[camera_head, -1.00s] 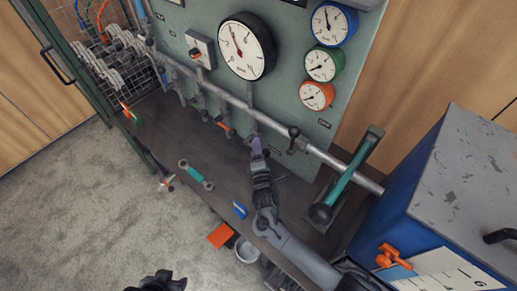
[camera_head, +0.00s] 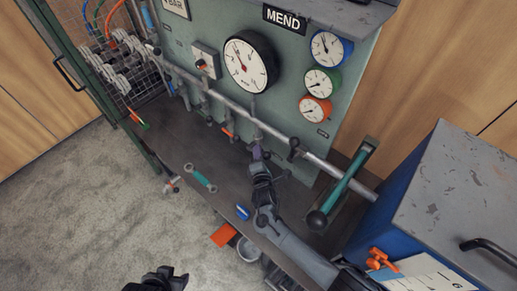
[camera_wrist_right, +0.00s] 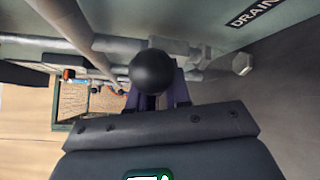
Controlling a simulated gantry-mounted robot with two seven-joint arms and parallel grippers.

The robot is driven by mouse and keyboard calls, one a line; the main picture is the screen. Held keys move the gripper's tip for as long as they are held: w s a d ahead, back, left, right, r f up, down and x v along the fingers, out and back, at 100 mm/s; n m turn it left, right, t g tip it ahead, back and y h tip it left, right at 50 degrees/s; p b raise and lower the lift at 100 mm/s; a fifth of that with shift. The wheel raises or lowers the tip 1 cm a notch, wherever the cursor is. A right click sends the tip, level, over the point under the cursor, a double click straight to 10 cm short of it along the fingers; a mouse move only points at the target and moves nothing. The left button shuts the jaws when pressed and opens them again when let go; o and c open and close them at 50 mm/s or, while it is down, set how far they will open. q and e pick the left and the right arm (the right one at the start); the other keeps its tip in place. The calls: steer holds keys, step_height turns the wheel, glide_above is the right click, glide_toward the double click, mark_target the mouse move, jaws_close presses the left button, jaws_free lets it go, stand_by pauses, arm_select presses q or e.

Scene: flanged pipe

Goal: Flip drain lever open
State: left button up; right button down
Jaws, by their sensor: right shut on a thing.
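My right gripper (camera_head: 257,148) reaches up to the pipework on the green panel, at the lower middle of the head view. In the right wrist view, a black ball knob (camera_wrist_right: 152,72) on the drain lever sits at my purple fingers (camera_wrist_right: 164,98), which are shut on the lever. The ball hides part of the fingers and most of the lever. A "DRAIN" label (camera_wrist_right: 255,13) is on the panel to the upper right of the knob. My left gripper (camera_head: 158,281) shows only as a dark shape at the bottom edge; its jaws are unclear.
A long horizontal pipe (camera_head: 225,101) with several valves crosses the panel. Right of my gripper stand another dark knob (camera_head: 293,143) and a large green lever (camera_head: 345,186). A blue cabinet (camera_head: 437,190) stands at right.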

steer(key=shift+w+d+r, duration=0.15)
steer(key=shift+d+r, duration=0.05)
steer(key=shift+r, duration=0.2)
arm_select(q)
steer(key=shift+a+r, duration=0.1)
steer(key=shift+r, duration=0.45)
arm_select(e)
steer(key=shift+f, duration=0.1)
steer(key=c, duration=1.2)
jaws_free()
arm_select(q)
steer(key=shift+f, duration=0.1)
arm_select(e)
steer(key=shift+d, duration=0.15)
